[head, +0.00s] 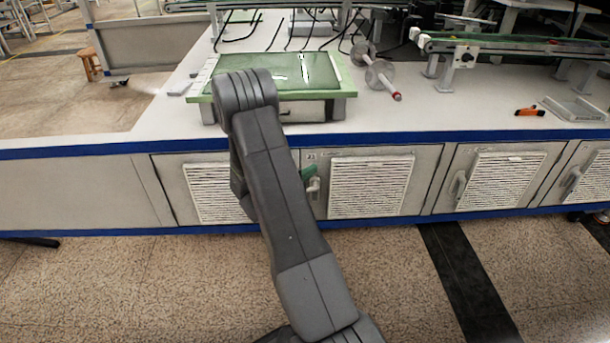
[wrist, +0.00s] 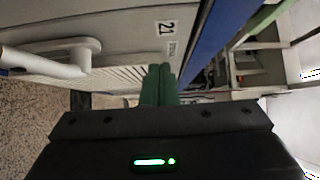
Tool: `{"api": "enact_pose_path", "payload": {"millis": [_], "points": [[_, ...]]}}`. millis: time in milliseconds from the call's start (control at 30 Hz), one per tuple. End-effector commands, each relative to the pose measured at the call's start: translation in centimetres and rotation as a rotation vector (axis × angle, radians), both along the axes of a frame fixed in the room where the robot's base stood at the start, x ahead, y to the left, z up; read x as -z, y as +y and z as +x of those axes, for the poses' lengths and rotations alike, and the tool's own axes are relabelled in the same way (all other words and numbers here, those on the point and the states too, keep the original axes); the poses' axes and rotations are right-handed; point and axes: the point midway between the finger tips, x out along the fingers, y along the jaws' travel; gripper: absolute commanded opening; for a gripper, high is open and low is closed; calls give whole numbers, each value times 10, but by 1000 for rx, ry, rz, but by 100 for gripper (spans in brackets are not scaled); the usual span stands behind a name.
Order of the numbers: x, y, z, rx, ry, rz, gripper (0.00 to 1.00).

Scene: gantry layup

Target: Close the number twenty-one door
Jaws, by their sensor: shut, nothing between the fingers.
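The number twenty-one door (head: 423,165) is a grey cabinet door with a white slatted vent, under the white bench. In the head view it looks about flush with the front; I cannot tell whether a small gap is left. Its "21" label (wrist: 165,28) and pale lever handle (wrist: 72,52) show in the wrist view. My gripper (head: 308,172) has green fingers and is at the door's upper left, just by the handle. In the wrist view the fingers (wrist: 159,72) are together and empty, close to the door face by the label. Whether they touch it is unclear.
A neighbouring vented door (head: 212,192) is partly behind my arm, and more doors (head: 500,180) stand to the right. The bench's blue edge (head: 400,137) runs above them. A green-topped fixture (head: 320,75) is on the bench. The floor in front is clear.

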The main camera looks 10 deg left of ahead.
Motion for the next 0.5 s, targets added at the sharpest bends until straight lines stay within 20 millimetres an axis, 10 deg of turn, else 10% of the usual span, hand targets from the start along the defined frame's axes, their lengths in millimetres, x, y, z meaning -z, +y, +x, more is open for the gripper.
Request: {"api": "enact_pose_path", "payload": {"millis": [500], "points": [[-1, 40, -73, -3, 4, -3, 0]]}}
